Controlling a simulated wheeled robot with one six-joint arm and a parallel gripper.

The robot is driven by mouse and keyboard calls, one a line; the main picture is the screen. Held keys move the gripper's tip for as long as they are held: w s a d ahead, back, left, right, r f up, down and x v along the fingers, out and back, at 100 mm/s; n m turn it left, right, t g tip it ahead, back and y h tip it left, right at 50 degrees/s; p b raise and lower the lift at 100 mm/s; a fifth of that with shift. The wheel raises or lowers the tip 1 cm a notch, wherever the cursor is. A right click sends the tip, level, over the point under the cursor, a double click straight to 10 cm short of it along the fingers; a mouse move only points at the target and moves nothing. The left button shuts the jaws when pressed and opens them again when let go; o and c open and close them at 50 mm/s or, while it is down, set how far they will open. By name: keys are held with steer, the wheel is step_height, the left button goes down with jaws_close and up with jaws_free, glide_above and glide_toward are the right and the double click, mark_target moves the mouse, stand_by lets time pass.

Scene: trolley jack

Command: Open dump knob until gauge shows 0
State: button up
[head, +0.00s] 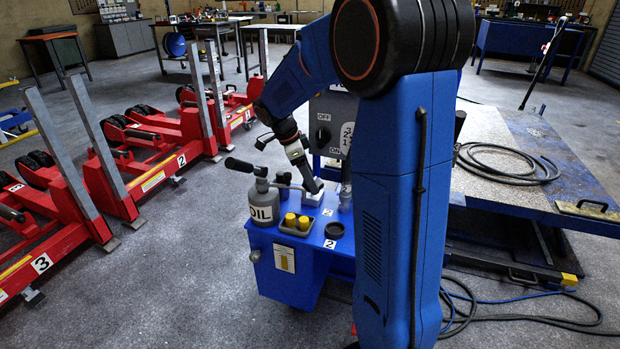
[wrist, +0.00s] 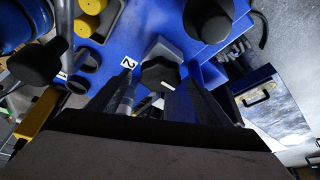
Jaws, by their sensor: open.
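A black lobed knob (wrist: 160,73) on a pale grey block (wrist: 163,48) lies straight ahead in the wrist view. It is probably the dump knob. My gripper (wrist: 157,84) is open, with one finger on each side of this knob; whether either finger touches it cannot be told. In the head view my gripper (head: 312,187) points down at the top of the blue cabinet (head: 300,285), and hides the knob. A pale plate (head: 285,258) with a yellow mark is on the cabinet's front; I cannot tell if it is the gauge. No gauge reading is legible.
A panel with an OFF/ON switch (head: 323,136) rises behind. Red lifts (head: 150,165) stand left; a cable coil (head: 508,163) lies right.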

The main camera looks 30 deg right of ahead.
steer(key=shift+f, duration=0.2)
steer(key=c, duration=1.1)
